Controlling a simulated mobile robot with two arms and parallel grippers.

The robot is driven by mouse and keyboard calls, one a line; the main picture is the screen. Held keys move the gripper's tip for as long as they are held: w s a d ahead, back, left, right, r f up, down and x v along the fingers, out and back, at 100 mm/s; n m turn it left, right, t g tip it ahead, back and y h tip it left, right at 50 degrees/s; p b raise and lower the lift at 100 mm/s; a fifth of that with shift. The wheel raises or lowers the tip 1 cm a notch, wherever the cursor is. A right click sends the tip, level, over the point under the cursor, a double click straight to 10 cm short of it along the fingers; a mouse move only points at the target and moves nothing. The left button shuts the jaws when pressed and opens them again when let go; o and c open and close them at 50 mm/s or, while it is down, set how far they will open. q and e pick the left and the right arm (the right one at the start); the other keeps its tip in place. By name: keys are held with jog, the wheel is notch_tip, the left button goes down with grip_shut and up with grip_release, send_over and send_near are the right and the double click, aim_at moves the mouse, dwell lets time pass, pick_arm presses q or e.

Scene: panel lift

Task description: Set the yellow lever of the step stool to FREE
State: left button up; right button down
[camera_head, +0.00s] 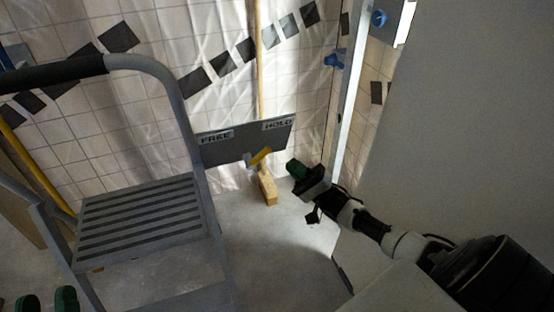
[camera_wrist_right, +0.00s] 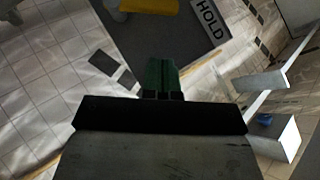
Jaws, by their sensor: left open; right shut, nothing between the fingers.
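The grey step stool (camera_head: 143,220) with a black ribbed step stands at the left in the head view. Its dark plate (camera_head: 225,152) carries a FREE label on the left and a HOLD label on the right. The yellow lever (camera_head: 261,156) sits low on the plate and tilts up towards HOLD. Part of the yellow lever (camera_wrist_right: 150,6) shows at the top edge of the right wrist view. My right gripper (camera_head: 296,170) is shut and empty, right of the lever and apart from it. Green fingertips of my open left gripper (camera_head: 46,300) show at the bottom left.
A wooden block (camera_head: 267,188) stands below the lever, and a wooden pole (camera_head: 259,60) rises behind the plate. Plastic sheeting covers the tiled wall (camera_head: 225,30). A large grey panel (camera_head: 470,120) fills the right side. Some floor between stool and panel is clear.

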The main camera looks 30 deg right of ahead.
aim_at(257, 155)
jog(key=shift+w+a+r, duration=0.3)
jog(key=shift+a+r, duration=0.3)
jog(key=shift+a, duration=0.15)
jog(key=shift+w+a+r, duration=0.25)
jog(key=shift+a+r, duration=0.4)
jog(key=shift+a, duration=0.05)
jog(key=shift+w+a+r, duration=0.3)
jog(key=shift+a+r, duration=0.3)
jog(key=shift+a, duration=0.15)
